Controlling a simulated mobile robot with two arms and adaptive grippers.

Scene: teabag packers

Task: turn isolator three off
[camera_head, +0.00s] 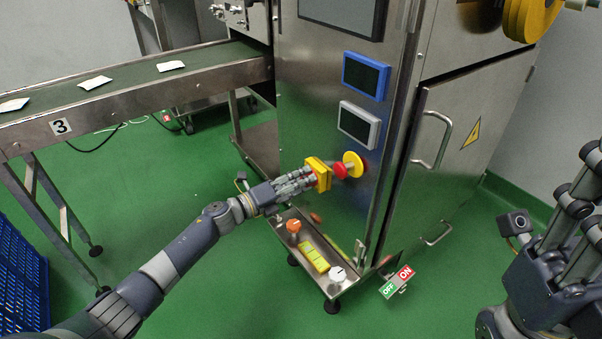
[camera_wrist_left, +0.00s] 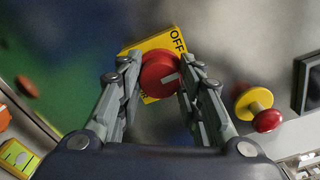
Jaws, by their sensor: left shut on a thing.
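The isolator is a red round knob (camera_wrist_left: 158,73) on a yellow plate (camera_wrist_left: 136,48) marked OFF at its upper right in the left wrist view. A pale mark on the knob points right in that view. In the head view the plate (camera_head: 319,174) shows on the steel machine's front, and my fingers hide the knob. My left gripper (camera_head: 312,178) is shut on the knob, one finger on each side (camera_wrist_left: 160,80). My right gripper (camera_head: 585,185) is at the right edge, away from the machine and partly cut off; its opening is unclear.
A red mushroom button (camera_head: 341,171) on a yellow base sits close right of the plate. Blue (camera_head: 366,76) and grey (camera_head: 359,125) screens are above. A steel tray (camera_head: 311,249) with coloured parts is below. A conveyor marked 3 (camera_head: 60,127) is left.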

